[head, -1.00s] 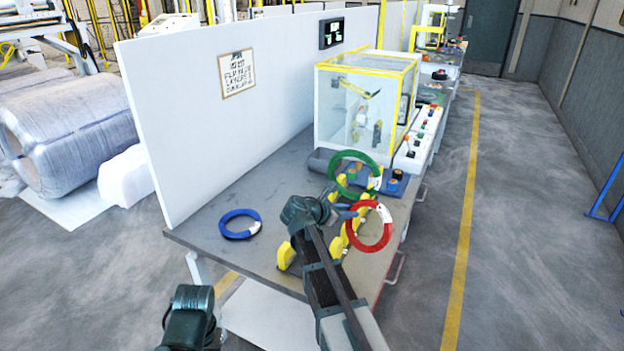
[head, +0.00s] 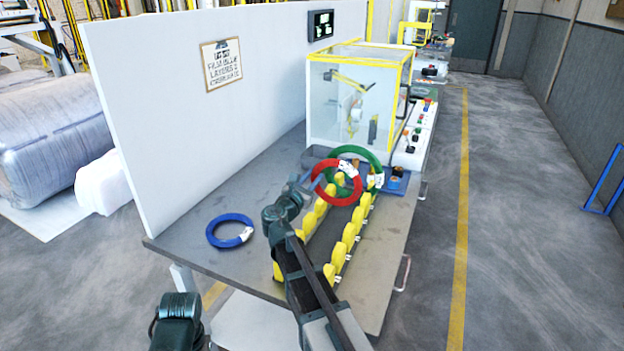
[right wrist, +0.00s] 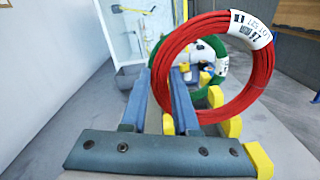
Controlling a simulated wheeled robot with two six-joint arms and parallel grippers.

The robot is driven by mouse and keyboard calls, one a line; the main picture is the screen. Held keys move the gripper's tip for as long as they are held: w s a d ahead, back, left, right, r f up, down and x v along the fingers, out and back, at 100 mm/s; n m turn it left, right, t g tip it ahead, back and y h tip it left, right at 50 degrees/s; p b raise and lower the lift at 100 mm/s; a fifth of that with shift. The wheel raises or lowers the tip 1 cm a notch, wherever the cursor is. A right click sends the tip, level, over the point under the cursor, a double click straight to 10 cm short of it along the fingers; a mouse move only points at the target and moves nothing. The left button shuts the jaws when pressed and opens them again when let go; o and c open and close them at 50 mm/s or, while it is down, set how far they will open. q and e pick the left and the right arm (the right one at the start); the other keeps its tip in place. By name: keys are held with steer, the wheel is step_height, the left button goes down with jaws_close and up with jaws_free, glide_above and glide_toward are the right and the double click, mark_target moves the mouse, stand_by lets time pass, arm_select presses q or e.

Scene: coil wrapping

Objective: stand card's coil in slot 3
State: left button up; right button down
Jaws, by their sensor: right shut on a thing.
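The card (head: 221,65) is on the white wall panel; I read "film blue" and "layers 2" on it, other lines are unclear. My right gripper (head: 316,180) is shut on the red coil (head: 331,199) at its left side, and holds it upright above the yellow rack (head: 349,236). The red coil and its white label show close up in the right wrist view (right wrist: 266,78), by my fingers (right wrist: 160,74). The green coil (head: 374,157) stands upright at the rack's far end, partly behind the red coil. The blue coil (head: 212,237) lies flat on the table.
The grey table (head: 190,240) has bare room around the blue coil and at its front right. A clear box with a yellow frame (head: 340,95) stands behind the rack. A control panel with buttons (head: 412,150) is to its right.

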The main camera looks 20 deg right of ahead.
steer(key=shift+a, duration=0.1)
step_height(320, 180, down, 9)
steer(key=b, duration=0.9)
steer(key=shift+r, duration=0.1)
steer(key=shift+s, duration=0.15)
steer(key=c, duration=0.6)
jaws_free()
steer(key=shift+s, duration=0.1)
